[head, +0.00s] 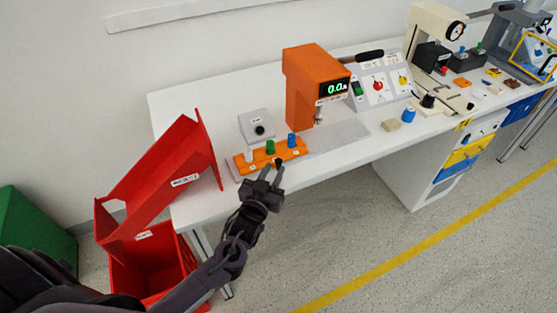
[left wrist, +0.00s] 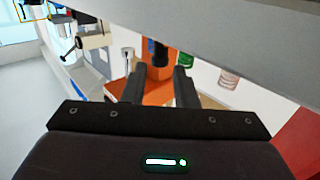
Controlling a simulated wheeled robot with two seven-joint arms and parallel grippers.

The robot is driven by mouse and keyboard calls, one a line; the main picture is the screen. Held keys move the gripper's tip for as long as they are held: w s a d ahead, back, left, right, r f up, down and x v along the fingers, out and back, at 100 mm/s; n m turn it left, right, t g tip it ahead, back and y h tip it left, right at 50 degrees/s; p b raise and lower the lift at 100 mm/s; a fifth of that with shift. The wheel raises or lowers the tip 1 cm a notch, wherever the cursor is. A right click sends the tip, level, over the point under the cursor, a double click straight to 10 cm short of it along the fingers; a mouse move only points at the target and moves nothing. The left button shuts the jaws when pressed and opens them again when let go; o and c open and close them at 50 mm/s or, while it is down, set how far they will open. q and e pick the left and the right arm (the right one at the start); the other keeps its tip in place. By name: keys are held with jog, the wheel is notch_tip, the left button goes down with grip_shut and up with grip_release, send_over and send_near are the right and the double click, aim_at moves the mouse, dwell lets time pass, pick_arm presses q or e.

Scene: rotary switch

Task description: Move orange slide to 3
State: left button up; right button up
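An orange block (head: 270,156) with white, green (head: 270,147) and blue (head: 292,140) pegs lies near the table's front left edge. A small black knob (head: 279,162) shows at its front side. My left gripper (head: 272,173) is just in front of the block, with its fingers spread. In the left wrist view the fingers of my left gripper (left wrist: 158,88) stand apart. An orange surface (left wrist: 157,92) and a dark upright part (left wrist: 158,68) show between and beyond them. I cannot tell whether the fingers touch anything. The number marks are too small to read. My right gripper is not visible.
An orange machine (head: 315,85) with a green display stands behind on the white table (head: 200,100). A grey box with a black knob (head: 257,126) is behind the block. A tilted red bin (head: 165,180) is at the left. Panels and small parts fill the right side.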

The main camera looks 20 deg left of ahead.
aim_at(277, 164)
pick_arm(q)
jog(key=shift+w, duration=2.4)
grip_shut()
